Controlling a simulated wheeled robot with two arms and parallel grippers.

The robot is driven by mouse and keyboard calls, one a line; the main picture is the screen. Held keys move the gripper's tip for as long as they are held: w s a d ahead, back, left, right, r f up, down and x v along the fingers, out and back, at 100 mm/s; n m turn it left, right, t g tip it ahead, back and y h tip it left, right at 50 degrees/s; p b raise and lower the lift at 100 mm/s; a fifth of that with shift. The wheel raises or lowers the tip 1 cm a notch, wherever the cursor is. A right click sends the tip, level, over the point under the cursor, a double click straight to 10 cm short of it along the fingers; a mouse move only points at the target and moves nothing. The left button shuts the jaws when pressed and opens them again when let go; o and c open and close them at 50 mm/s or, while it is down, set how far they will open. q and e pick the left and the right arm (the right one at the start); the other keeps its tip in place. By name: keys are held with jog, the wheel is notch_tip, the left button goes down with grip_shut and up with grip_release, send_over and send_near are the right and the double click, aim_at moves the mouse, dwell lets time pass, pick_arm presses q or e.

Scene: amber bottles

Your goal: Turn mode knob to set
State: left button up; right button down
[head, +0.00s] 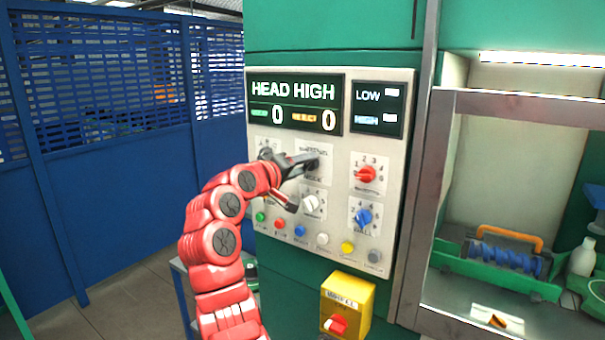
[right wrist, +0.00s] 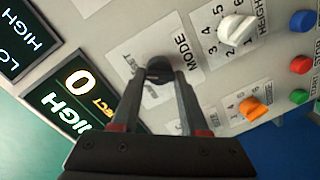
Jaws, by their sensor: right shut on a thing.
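The black mode knob (right wrist: 159,68) sits on a white label marked MODE, on the light grey control panel (head: 395,170). In the right wrist view both fingers of my right gripper (right wrist: 163,78) reach the knob, one on each side, and are shut on it. In the head view my red right arm comes up from below, and my right gripper (head: 308,167) is at the MODE label and hides most of the knob. Which setting the knob points to cannot be read clearly. My left gripper is in neither view.
Close by are a white knob (head: 310,203), a red knob (head: 366,174), a blue knob (head: 363,216) and a row of coloured buttons. The display (head: 294,103) reads HEAD HIGH. A yellow switch box (head: 348,295) juts out below. A metal-framed opening is at right.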

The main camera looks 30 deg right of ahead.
jog(key=shift+r+m+b, duration=0.1)
jog(key=shift+m+b, duration=0.4)
jog(key=shift+m, duration=0.4)
jog(key=shift+c, duration=2.2)
grip_release()
jog(key=shift+s, duration=0.1)
jog(key=b+v, duration=0.3)
jog(key=v, duration=1.4)
jog(key=shift+s+a, duration=0.1)
